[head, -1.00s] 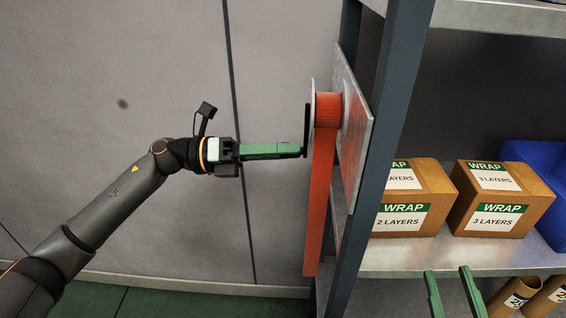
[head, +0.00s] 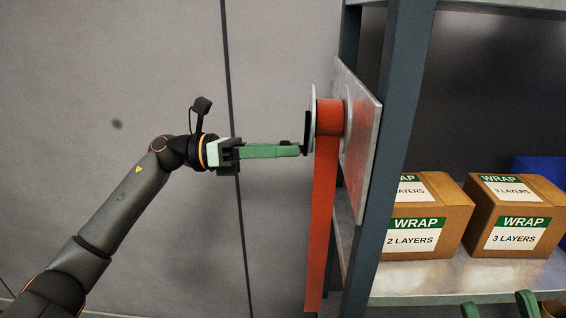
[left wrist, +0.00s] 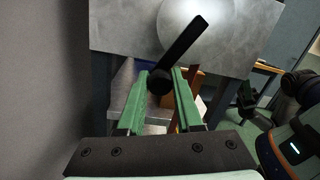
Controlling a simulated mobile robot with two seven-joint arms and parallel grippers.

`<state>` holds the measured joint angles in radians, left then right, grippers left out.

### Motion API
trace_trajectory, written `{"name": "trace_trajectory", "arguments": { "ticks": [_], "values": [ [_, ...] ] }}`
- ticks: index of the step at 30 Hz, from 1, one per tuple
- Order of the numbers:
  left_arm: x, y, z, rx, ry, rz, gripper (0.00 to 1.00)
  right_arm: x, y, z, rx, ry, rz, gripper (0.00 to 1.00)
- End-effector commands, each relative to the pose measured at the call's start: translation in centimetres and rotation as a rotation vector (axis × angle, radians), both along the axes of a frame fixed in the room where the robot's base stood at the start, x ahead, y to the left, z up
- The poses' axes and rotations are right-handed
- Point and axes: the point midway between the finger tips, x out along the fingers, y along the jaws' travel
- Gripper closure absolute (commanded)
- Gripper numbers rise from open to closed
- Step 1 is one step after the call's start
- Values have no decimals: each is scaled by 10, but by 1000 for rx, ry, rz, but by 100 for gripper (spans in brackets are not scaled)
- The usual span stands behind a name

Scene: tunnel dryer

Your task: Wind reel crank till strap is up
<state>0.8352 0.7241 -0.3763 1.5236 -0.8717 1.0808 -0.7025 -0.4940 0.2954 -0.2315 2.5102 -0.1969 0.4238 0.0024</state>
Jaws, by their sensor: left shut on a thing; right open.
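The reel (head: 330,118) with wound orange strap is mounted on a grey metal plate (head: 368,130) on the shelf post. The orange strap (head: 322,220) hangs down from it, its lower end near the bottom of the head view. The black crank arm (head: 307,132) is on the reel's left face. In the left wrist view, the crank (left wrist: 183,45) slants up and right from its dark knob (left wrist: 160,82) across the round flange (left wrist: 195,30). My left gripper (head: 299,150) is shut on the knob, with a finger either side. My right gripper (head: 498,303) is open and empty, only its fingertips showing at the bottom edge.
The blue-grey shelf post (head: 394,130) stands right of the reel. Two cardboard boxes (head: 425,215) (head: 517,190) marked WRAP stand on the metal shelf (head: 450,275), with a blue bin (head: 540,170) behind. The space left of the reel is open before a grey wall (head: 110,90).

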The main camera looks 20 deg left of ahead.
Motion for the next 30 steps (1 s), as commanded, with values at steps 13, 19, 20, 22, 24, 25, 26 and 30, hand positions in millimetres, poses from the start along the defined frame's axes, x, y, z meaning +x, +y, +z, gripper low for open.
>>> {"name": "trace_trajectory", "arguments": {
  "ticks": [13, 19, 20, 22, 24, 25, 26, 30],
  "values": [
    [3, 1, 4, 8, -48, 2, 100, 0, 2, -6, 3, 8, 11, 50],
    [3, 1, 4, 8, -47, 1, 100, 0, 2, -6, 2, 9, 12, 50],
    [3, 1, 4, 8, -47, 1, 62, 0, 2, -6, 2, 9, 12, 50],
    [3, 1, 4, 9, -46, 1, 55, 0, 2, -6, 1, 9, 11, 50],
    [3, 1, 3, 9, -45, 1, 47, 0, 2, -6, 1, 9, 11, 50],
    [3, 1, 3, 9, -45, 1, 43, 0, 2, -6, 1, 9, 11, 50],
    [3, 1, 3, 10, -45, 0, 40, 0, 2, -6, 1, 9, 11, 50],
    [3, 1, 2, 11, -45, 0, 36, 0, 2, -6, 1, 8, 10, 50]
  ]
}}
